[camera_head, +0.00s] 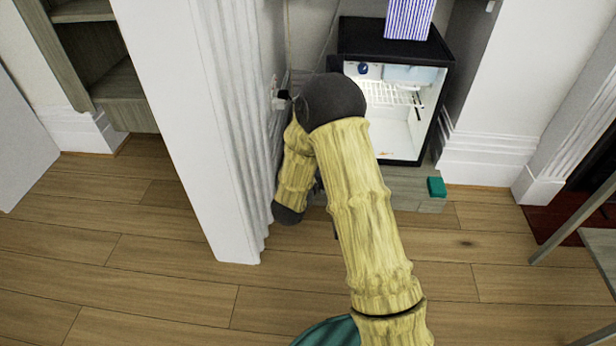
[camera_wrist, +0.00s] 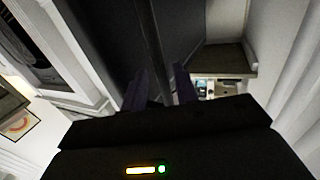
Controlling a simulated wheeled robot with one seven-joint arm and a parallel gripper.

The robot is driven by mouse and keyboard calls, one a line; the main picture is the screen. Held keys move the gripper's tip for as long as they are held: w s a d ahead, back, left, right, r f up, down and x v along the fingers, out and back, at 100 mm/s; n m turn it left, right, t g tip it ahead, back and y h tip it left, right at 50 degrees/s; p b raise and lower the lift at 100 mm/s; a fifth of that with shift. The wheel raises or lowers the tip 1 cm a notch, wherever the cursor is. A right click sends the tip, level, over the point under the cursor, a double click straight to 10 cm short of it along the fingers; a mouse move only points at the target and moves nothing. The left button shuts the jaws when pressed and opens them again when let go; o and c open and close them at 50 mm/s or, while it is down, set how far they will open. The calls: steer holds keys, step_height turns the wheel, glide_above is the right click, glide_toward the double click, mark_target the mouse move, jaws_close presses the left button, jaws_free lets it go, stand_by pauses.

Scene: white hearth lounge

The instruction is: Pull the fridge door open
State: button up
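The small black fridge (camera_head: 390,45) stands in the niche at the back in the head view. Its front is open, and the lit white inside (camera_head: 395,120) with a wire shelf shows. The door is mostly hidden behind my arm in the head view. In the wrist view the two fingers of my gripper (camera_wrist: 160,88) stand apart, with a dark upright bar or edge (camera_wrist: 150,40) between them, likely part of the door. I cannot tell whether both fingers press on it. In the head view my gripper is hidden behind my arm.
A white fluted pillar (camera_head: 190,110) stands close left of my arm. A striped box (camera_head: 409,18) is on the fridge. A small green block (camera_head: 436,187) lies at the front right of the fridge's base. The wooden floor (camera_head: 150,265) in front is clear.

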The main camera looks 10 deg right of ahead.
steer(key=p+v, duration=0.4)
steer(key=v, duration=1.2)
steer(key=shift+w, duration=0.2)
